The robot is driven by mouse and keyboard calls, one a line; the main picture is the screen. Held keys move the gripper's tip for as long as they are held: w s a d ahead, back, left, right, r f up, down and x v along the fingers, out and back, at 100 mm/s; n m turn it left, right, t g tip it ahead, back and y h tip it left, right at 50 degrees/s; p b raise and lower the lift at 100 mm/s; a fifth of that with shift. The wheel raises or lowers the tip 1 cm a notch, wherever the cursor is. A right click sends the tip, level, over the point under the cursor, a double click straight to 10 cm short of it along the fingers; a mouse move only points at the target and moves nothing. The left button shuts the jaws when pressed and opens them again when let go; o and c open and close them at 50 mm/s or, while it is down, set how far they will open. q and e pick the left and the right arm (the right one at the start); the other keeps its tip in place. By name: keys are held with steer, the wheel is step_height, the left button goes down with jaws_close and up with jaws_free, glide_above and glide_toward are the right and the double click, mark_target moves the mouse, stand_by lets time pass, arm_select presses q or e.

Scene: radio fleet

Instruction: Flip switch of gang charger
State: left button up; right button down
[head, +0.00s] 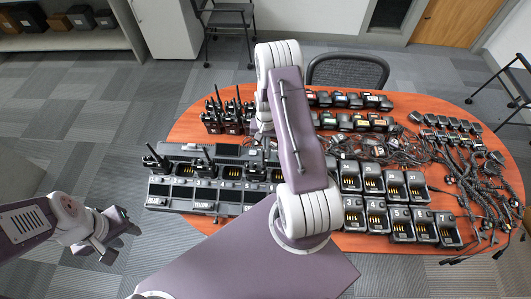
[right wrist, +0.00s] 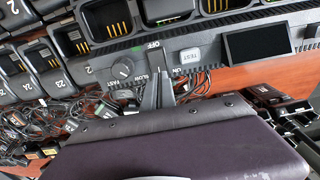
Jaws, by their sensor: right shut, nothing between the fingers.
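The gang charger (head: 225,208) lies along the left part of the table, with several radios standing in its slots. In the right wrist view its grey panel (right wrist: 92,71) shows a dial marked SLOW and FAST, OFF and ON labels, a TEST button (right wrist: 189,56) and a dark display. The switch (right wrist: 156,54) is at the OFF label, partly hidden by my gripper; its tilt cannot be told. My right gripper (right wrist: 157,80) is shut and empty, its tips at the switch; contact is unclear. My left gripper (head: 120,240) is open and empty, left of the table.
Single chargers (head: 375,215) stand in rows at the table's right front. Batteries (head: 345,101) line the back, and cables (head: 470,180) and microphones cover the right side. A chair (head: 345,72) stands behind the table. My right arm hides the table's middle. The floor at left is clear.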

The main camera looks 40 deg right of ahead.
steer(key=shift+f+b, duration=0.75)
steer(key=shift+f, duration=0.2)
stand_by(1.0)
steer(key=shift+r, duration=0.1)
step_height(320, 180, up, 7)
steer(key=p, duration=0.5)
steer(key=shift+p, duration=0.3)
